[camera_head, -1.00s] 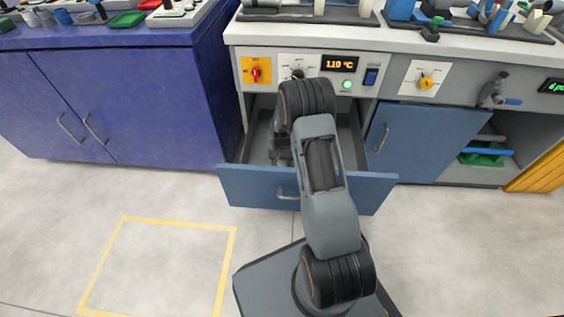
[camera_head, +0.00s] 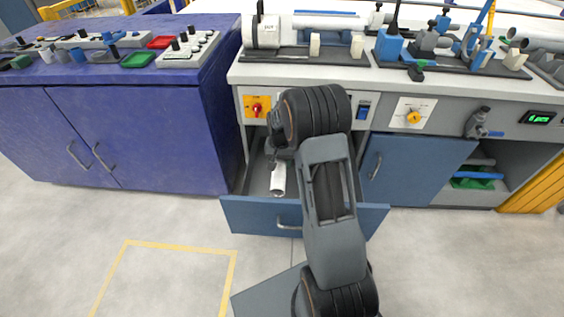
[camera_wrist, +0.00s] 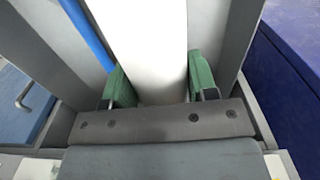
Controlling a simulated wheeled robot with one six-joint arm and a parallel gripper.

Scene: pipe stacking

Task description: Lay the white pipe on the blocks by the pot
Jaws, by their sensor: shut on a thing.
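The white pipe (camera_wrist: 145,40) runs between the green finger pads of my gripper (camera_wrist: 160,88) in the wrist view, and the gripper is shut on it. In the head view the pipe's near end (camera_head: 278,180) shows over the open drawer (camera_head: 255,212); my wrist hides the rest. The pot (camera_head: 264,33) is a white cylinder on the bench. Two cream blocks, a left one (camera_head: 315,45) and a right one (camera_head: 357,46), stand apart to its right on a dark mat (camera_head: 290,55).
A blue rod (camera_wrist: 88,32) lies beside the pipe in the wrist view. A blue bar (camera_head: 325,14) lies behind the blocks. Blue fixtures (camera_head: 388,46) stand right of the mat. The knob panel (camera_head: 257,106) is above the drawer.

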